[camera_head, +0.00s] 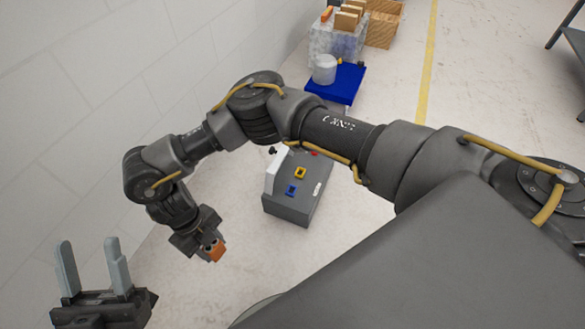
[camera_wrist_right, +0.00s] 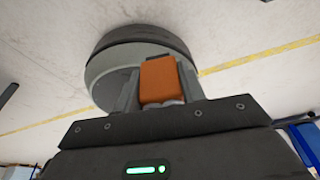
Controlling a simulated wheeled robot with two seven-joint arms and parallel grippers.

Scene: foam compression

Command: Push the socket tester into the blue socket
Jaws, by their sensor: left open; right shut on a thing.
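The blue socket (camera_head: 291,190) sits on top of a grey box (camera_head: 287,208) on the floor, near the box's left front. My right gripper (camera_head: 211,247) is shut on an orange block, which looks like the socket tester (camera_head: 216,252). It holds the tester to the left of the grey box, apart from it, in the head view. In the right wrist view the tester (camera_wrist_right: 158,80) stands between the two fingers. My left gripper (camera_head: 90,245) is open and empty at the lower left, with its fingers pointing up.
A yellow socket (camera_head: 300,173) lies behind the blue one, and a red piece (camera_head: 314,154) is at the box's back. A white upright panel (camera_head: 273,171) stands at its left. A blue platform (camera_head: 335,83) stands further back. A wall runs along the left.

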